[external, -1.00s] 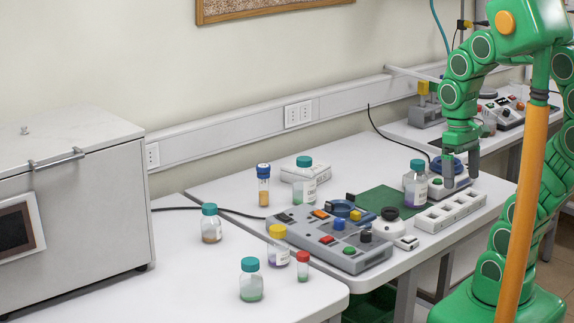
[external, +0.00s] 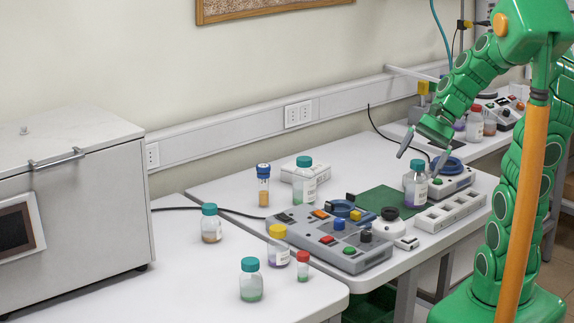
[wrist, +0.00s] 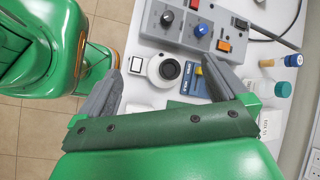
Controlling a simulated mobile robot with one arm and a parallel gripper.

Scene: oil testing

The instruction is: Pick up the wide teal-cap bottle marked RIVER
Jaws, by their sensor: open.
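Several teal-cap bottles show in the external view. Another (external: 304,185) stands further back left, beside a white box. Two more, one with brownish contents (external: 210,227) and one with green contents (external: 250,285), stand on the left table. Their labels are too small to read, so I cannot tell which is marked RIVER. My gripper (external: 421,156) is open and empty, tilted above the purple-and-green bottle. In the wrist view my gripper (wrist: 163,90) has its fingers wide apart, with a teal cap (wrist: 283,89) to the right.
A blue-cap vial (external: 263,186), a yellow-cap bottle (external: 278,247) and a red-cap vial (external: 303,266) stand nearby. A red-cap bottle (external: 474,124) stands at the back right.

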